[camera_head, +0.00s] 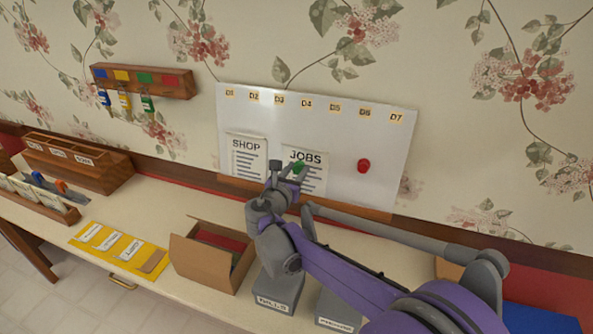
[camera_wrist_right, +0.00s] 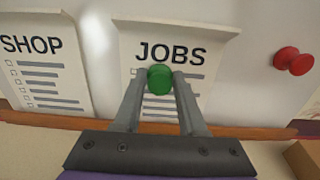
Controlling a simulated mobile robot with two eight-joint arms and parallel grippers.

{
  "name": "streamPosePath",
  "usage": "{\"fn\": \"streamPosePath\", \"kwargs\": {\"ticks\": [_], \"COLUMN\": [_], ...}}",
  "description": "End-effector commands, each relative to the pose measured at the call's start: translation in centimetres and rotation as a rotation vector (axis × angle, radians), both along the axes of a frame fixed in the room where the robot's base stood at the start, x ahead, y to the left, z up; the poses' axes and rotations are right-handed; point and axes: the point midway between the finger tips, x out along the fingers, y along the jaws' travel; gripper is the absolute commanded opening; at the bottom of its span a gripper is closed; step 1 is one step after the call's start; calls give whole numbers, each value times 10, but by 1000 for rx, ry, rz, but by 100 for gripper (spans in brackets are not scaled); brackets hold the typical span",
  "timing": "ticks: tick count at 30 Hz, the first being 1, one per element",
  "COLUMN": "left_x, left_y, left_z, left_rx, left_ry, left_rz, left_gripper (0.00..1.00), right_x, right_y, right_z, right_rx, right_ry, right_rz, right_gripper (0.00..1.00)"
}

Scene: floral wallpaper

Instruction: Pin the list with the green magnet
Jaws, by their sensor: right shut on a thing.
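My right gripper (camera_wrist_right: 160,85) is shut on the green magnet (camera_wrist_right: 160,78), in front of the JOBS list. The magnet also shows in the head view (camera_head: 298,167). I cannot tell whether it touches the paper. The JOBS list (camera_wrist_right: 209,40) stands on the lower part of the white board (camera_head: 345,115), its lower part partly hidden by my gripper. The SHOP list (camera_wrist_right: 38,70) stands to its left, with no magnet visible on it. A red magnet (camera_wrist_right: 294,60) sits on the board to the right. My left gripper is not in view.
A wooden ledge (camera_head: 370,212) runs under the board. An open cardboard box (camera_head: 187,256) and grey boxes (camera_head: 277,292) stand on the table below. A yellow mat (camera_head: 87,234) with labelled cards lies to the left. A key rack (camera_head: 143,80) hangs on the wall.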

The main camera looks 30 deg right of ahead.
Motion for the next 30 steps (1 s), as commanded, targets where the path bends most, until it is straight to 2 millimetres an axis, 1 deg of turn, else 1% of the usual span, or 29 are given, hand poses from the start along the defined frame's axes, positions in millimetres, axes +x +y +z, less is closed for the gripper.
{"fn": "streamPosePath", "kwargs": {"ticks": [10, 11, 12, 16, 22, 23, 24, 27, 30], "left_x": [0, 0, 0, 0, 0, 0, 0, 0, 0], "left_y": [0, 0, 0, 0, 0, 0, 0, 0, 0], "left_z": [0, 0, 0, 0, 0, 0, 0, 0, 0], "left_rx": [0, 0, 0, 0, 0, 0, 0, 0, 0], "left_ry": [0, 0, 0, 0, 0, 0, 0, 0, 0], "left_rz": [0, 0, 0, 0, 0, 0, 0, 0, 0], "left_gripper": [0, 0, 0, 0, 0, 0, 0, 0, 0], "right_x": [0, 0, 0, 0, 0, 0, 0, 0, 0], "right_y": [0, 0, 0, 0, 0, 0, 0, 0, 0], "right_z": [0, 0, 0, 0, 0, 0, 0, 0, 0], "right_rx": [-1, -1, -1, -1, 0, 0, 0, 0, 0], "right_ry": [-1, -1, -1, -1, 0, 0, 0, 0, 0], "right_rz": [-1, -1, -1, -1, -1, -1, -1, -1, -1], "right_gripper": [0, 44, 51, 75, 75, 77, 84, 100, 100]}}
